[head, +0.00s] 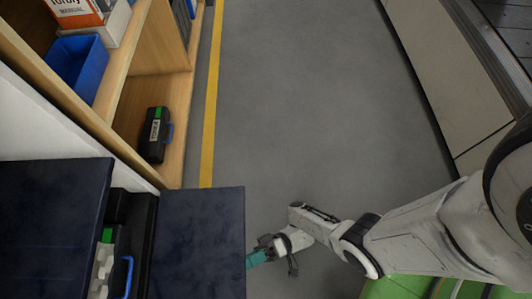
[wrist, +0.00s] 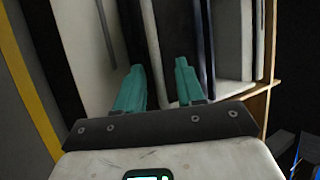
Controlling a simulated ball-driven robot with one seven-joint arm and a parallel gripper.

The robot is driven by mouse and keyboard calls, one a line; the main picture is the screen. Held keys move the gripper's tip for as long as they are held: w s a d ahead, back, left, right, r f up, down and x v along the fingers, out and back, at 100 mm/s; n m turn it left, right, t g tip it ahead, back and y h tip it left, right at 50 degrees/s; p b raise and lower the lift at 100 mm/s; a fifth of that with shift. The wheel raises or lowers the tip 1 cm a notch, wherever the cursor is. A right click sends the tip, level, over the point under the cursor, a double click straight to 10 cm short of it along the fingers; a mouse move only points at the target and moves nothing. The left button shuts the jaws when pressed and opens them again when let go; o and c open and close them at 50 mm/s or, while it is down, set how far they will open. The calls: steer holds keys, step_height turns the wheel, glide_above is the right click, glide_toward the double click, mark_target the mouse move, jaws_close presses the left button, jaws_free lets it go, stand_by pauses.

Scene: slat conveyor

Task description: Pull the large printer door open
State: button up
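The printer is not plainly identifiable; I take a dark navy unit at the lower left of the head view as the likely one. A navy panel (head: 200,243) stands to the right of its main top (head: 50,225), with a gap between them. My gripper (head: 258,256) is at this panel's right edge; contact cannot be told. In the wrist view, my gripper's teal fingers (wrist: 158,88) are spread apart. A pale upright strip (wrist: 152,50) lies beyond and between them, with a grey panel (wrist: 82,40) to its left. Whether the strip is between the fingertips is unclear.
A wooden shelf (head: 163,62) at the upper left holds a blue bin (head: 80,68) and a black case (head: 155,135). A yellow floor line (head: 212,95) runs beside it. The grey floor (head: 310,100) is clear. A pale conveyor side (head: 450,65) stands at the right.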

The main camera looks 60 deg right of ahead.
steer(key=s+d, duration=0.5)
steer(key=d, duration=0.4)
stand_by(0.6)
steer(key=shift+s, duration=0.1)
stand_by(0.7)
